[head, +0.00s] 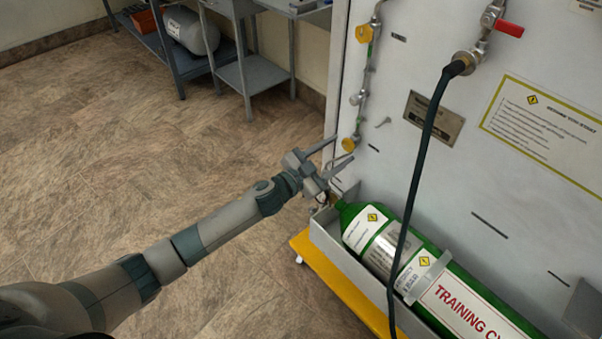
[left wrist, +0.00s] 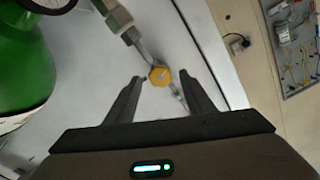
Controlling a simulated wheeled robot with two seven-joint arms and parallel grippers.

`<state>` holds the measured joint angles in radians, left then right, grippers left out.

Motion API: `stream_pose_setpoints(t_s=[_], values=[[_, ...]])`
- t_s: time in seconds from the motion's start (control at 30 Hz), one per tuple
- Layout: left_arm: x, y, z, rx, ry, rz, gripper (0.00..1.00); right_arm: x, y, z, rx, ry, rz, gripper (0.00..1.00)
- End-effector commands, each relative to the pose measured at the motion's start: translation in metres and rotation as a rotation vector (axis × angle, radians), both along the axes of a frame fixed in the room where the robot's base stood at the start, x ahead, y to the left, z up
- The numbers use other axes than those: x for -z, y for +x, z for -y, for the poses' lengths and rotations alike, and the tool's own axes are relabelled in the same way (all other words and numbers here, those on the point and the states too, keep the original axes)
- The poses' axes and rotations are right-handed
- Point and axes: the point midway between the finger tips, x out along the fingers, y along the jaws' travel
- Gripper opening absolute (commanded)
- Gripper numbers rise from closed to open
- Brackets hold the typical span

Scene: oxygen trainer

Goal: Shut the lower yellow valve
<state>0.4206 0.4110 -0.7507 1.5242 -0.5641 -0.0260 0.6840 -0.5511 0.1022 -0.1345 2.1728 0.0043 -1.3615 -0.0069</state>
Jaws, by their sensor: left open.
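The lower yellow valve (head: 349,144) is a small yellow knob low on the pipe at the left edge of the light panel. The upper yellow valve (head: 364,33) sits above it on the same pipe. My left gripper (head: 343,149) is open and empty, its fingertips close to the lower valve. In the left wrist view, a yellow hexagonal knob (left wrist: 160,76) appears between the two open fingertips. I cannot tell whether the fingers reach around it in depth or touch it. My right gripper is not in view.
A green training cylinder (head: 358,218) lies in a grey cradle on a yellow base (head: 340,281), just below the gripper. A black hose (head: 421,160) hangs from a fitting near a red-handled valve (head: 509,28). Grey shelving (head: 247,75) stands behind; the floor at left is clear.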

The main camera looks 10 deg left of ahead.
Motion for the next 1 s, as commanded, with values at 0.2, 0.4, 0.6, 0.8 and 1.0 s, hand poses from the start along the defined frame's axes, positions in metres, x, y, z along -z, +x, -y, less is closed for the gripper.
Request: stream_pose_setpoints(t_s=[0.2, 0.4, 0.6, 0.8, 1.0], values=[[0.001, -0.029, -0.021, 0.0, 0.001, -0.002, 0.49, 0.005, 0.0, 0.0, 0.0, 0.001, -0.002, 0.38], [0.001, -0.062, -0.045, 0.0, 0.001, -0.002, 0.49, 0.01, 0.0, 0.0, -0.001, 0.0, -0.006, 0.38], [0.001, -0.094, -0.068, 0.0, 0.0, -0.002, 0.49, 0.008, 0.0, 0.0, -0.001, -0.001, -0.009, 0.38], [0.001, -0.117, -0.085, 0.001, -0.002, -0.002, 0.49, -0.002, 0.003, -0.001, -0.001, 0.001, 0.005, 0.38], [0.0, -0.127, -0.092, 0.0, 0.0, 0.0, 0.49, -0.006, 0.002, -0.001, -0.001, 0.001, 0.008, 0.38]])
